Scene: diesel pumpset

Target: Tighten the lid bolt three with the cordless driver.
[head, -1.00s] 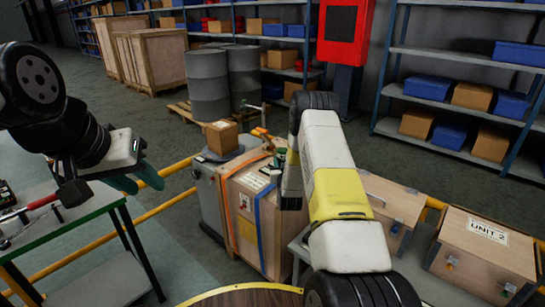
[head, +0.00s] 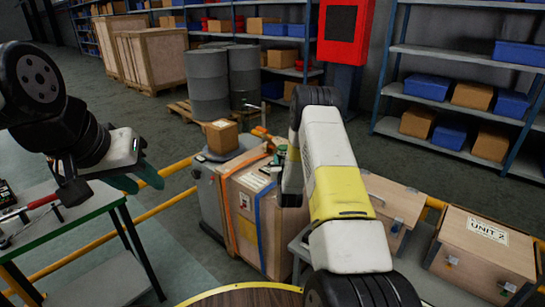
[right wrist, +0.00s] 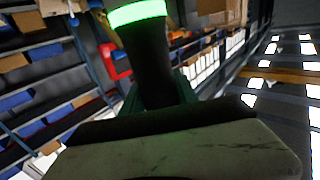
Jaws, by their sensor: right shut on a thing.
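My left gripper (head: 138,178) is at the left in the head view, beside the green-edged workbench. Its two teal fingers are apart and nothing shows between them. In the right wrist view my right gripper (right wrist: 155,98) is shut on a dark cylindrical body with a glowing green ring, seemingly the cordless driver (right wrist: 146,62). In the head view my right forearm hides most of that gripper; a small green and dark part shows left of the arm, above the strapped wooden crate (head: 248,222). I cannot make out lid bolt three or the driver's tip.
The workbench (head: 68,232) at the left carries a red-handled tool (head: 40,204). A small cardboard box (head: 221,136) stands behind the crate. Wooden cases, one marked UNIT 2 (head: 485,245), stand at the right. A yellow rail (head: 150,215) runs behind the bench.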

